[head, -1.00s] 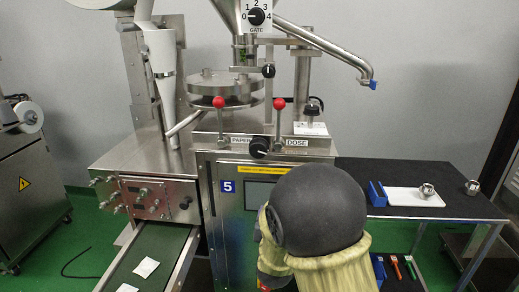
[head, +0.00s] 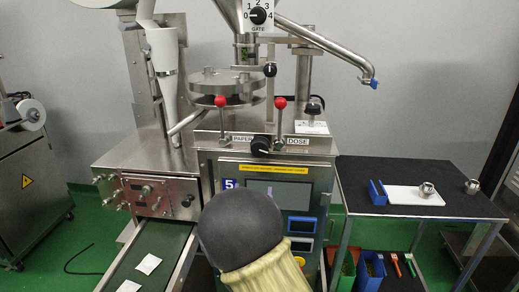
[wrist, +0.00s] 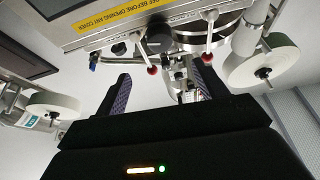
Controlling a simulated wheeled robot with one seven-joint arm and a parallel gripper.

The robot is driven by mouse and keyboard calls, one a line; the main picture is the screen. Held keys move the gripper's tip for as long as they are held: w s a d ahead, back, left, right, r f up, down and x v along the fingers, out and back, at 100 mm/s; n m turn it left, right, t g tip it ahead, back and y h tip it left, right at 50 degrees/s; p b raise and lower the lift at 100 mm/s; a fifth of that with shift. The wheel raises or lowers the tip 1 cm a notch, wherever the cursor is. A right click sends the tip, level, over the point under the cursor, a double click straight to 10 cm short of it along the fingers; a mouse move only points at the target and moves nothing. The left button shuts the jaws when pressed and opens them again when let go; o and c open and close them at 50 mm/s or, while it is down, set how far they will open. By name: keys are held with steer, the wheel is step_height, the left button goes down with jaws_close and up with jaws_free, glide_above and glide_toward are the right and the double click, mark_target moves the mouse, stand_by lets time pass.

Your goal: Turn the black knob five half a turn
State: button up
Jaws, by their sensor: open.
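The machine marked 5 (head: 229,184) carries a large black knob (head: 260,146) on its front ledge, between the PAPER and DOSE labels. A red-balled lever stands on either side of it. In the head view my arm's dark round link is below the knob and hides my gripper. In the wrist view my gripper (wrist: 164,86) is open and empty, its two dark fingers apart. The red-balled levers (wrist: 152,70) appear beyond the fingers, pointing downward in this tilted view.
A conveyor (head: 153,248) with teabags is at lower left. The ledge front looks clear.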

mark_target(259, 152)
steer(key=p+x, duration=0.2)
steer(key=x, duration=1.4)
steer(key=shift+w+r, duration=0.1)
steer(key=c, duration=1)
